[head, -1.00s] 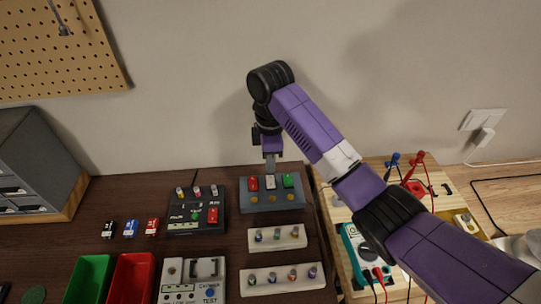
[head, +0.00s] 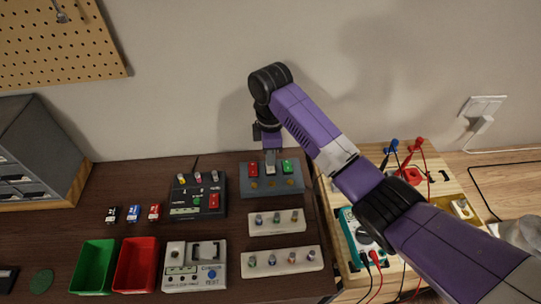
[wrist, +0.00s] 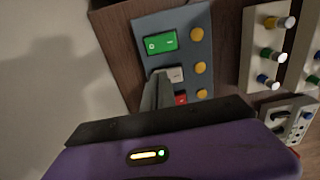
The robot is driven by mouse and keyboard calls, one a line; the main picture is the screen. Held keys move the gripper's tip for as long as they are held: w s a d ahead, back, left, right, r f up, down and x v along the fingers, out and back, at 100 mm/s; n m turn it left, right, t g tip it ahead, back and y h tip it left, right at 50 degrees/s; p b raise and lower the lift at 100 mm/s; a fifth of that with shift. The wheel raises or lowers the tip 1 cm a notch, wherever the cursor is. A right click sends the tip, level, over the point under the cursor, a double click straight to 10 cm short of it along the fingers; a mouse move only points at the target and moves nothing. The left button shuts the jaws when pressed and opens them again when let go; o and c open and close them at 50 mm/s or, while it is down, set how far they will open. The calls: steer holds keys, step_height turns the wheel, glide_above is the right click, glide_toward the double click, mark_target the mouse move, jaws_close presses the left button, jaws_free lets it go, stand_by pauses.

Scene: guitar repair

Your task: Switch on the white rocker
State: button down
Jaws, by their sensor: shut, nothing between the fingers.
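A blue-grey switch box (head: 262,192) lies on the dark bench with a red rocker (head: 253,169), a white rocker (head: 270,171) and a green rocker (head: 287,167) in a row. A round yellow lamp sits below each; I cannot tell whether any is lit. My gripper (head: 270,158) is shut and empty, fingertips down at the white rocker. In the wrist view the fingertips (wrist: 158,78) are at the edge of the white rocker (wrist: 174,74) and partly cover it. Whether they touch it, I cannot tell. The green rocker (wrist: 160,42) shows clear; the red rocker (wrist: 181,98) is partly hidden.
A dark tester box (head: 198,194) stands just left of the switch box. Two pale strips with coloured knobs (head: 277,222) lie in front. A wooden board with a teal multimeter (head: 355,240) is to the right, under my arm. The wall is close behind.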

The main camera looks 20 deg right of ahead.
steer(key=shift+s, duration=0.2)
steer(key=shift+s+a+r+p, duration=0.2)
steer(key=shift+s+p, duration=0.4)
steer(key=shift+p, duration=0.55)
step_height(320, 180, up, 4)
steer(key=p, duration=0.4)
steer(key=shift+a, duration=0.1)
steer(key=shift+w+r, duration=0.1)
steer(key=shift+r, duration=0.3)
step_height(320, 180, up, 9)
steer(key=p, duration=0.1)
